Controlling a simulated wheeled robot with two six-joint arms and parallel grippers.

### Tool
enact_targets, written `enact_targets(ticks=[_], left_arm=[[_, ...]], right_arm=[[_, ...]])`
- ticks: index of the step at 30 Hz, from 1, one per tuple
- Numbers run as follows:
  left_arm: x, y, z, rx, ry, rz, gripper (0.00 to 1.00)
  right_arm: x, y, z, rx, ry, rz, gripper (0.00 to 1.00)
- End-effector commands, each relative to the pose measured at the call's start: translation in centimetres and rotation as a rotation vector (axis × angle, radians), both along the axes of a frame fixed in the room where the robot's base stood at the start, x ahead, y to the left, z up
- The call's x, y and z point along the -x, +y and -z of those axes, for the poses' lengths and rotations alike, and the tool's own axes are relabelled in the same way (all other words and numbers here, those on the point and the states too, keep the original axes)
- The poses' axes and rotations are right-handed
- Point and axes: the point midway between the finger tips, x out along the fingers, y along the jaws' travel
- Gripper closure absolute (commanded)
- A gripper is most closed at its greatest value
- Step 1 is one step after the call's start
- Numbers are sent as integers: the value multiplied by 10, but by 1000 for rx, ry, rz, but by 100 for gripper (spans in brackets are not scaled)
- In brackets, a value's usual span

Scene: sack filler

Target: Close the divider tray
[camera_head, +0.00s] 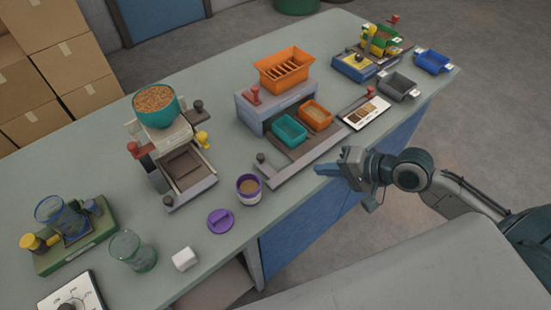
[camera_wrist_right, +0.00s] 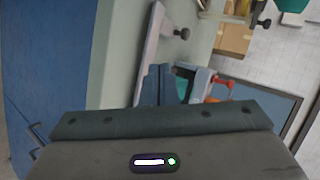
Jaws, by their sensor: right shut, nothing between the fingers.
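The divider station (camera_head: 275,103) is a grey housing with an orange slotted hopper (camera_head: 284,72) on top. Its dark tray (camera_head: 283,163) is out in front of the housing, with a pale front strip and a dark knob (camera_head: 260,157) near its left end. A teal bin (camera_head: 289,129) and an orange bin (camera_head: 315,115) sit at the housing's front. My right gripper (camera_head: 320,169) is shut and empty, just beyond the table's front edge, right of the tray and apart from it. In the wrist view its fingers (camera_wrist_right: 160,85) are together, and a dark knob (camera_wrist_right: 183,33) shows beyond. My left gripper is not in view.
A purple-rimmed cup (camera_head: 249,188), purple lid (camera_head: 220,221) and white cube (camera_head: 185,259) stand left of the tray. A sample card (camera_head: 364,113) and a grey bin (camera_head: 397,87) lie to its right. A filler with a teal bowl (camera_head: 157,108) stands further left.

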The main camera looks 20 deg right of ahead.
Motion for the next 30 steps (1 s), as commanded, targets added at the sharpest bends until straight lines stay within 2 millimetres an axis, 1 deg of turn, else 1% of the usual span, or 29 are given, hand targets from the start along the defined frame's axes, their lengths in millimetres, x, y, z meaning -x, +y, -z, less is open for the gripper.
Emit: enact_targets(ticks=[1,3,7,14,30], left_arm=[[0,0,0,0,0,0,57],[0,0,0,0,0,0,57],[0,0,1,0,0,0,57],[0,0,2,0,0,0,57],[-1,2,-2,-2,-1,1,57]], right_arm=[[-3,-1,-6,-33,13,10,100],[-5,-1,-11,-68,27,22,100],[-7,1,-12,-90,35,31,100],[-16,9,-5,-89,30,33,100],[-45,40,19,-88,33,32,100]])
